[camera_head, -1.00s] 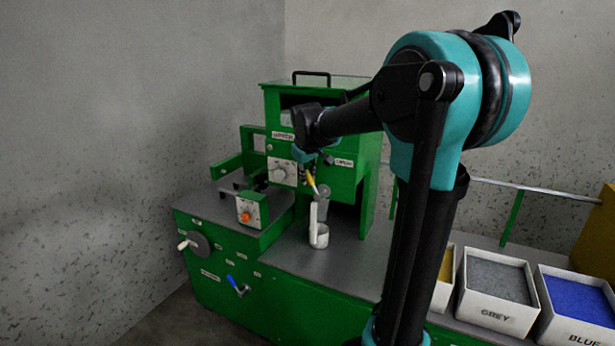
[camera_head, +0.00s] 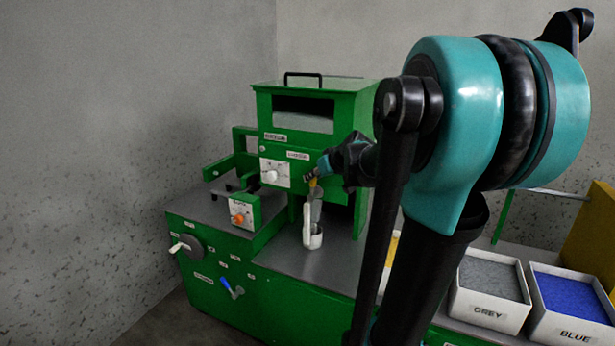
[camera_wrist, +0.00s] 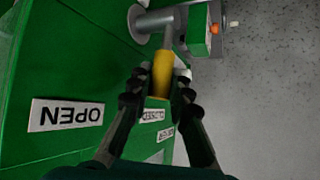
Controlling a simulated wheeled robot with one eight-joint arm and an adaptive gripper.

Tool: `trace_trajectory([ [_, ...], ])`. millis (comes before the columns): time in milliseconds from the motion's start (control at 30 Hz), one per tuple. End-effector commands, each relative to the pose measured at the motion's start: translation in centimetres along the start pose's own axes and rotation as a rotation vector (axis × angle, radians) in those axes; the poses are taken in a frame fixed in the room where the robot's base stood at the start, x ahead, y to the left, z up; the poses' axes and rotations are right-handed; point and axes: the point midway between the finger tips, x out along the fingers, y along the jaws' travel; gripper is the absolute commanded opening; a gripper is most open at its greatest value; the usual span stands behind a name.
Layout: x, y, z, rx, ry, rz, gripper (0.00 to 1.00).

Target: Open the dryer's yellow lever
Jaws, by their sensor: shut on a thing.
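The dryer is the green machine (camera_head: 345,100) with a dark window and a handle on top. Its yellow lever (camera_wrist: 162,72) is a yellow grip on a grey shaft, seen in the wrist view running up from between my fingers. My gripper (camera_wrist: 161,88) is shut on the yellow grip, one finger on each side. An OPEN label (camera_wrist: 66,115) is left of the gripper in the wrist view, and a CLOSED label (camera_wrist: 153,116) lies partly behind the fingers.
A white dial (camera_head: 272,174) is left of the lever. An orange knob (camera_head: 238,218), a hand wheel (camera_head: 190,246) and a blue lever (camera_head: 232,288) are lower left. GREY (camera_head: 487,309) and BLUE (camera_head: 572,336) bins stand at right. The grey worktop (camera_head: 300,262) is partly clear.

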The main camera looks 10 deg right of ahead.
Motion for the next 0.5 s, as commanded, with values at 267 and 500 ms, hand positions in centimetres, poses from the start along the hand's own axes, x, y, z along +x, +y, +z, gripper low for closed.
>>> trace_trajectory([
  [267, -1.0, 1.3, 1.3, 0.097, 0.190, -0.080, 0.00],
  [500, -1.4, 1.7, 2.1, 0.151, 0.300, -0.132, 0.00],
])
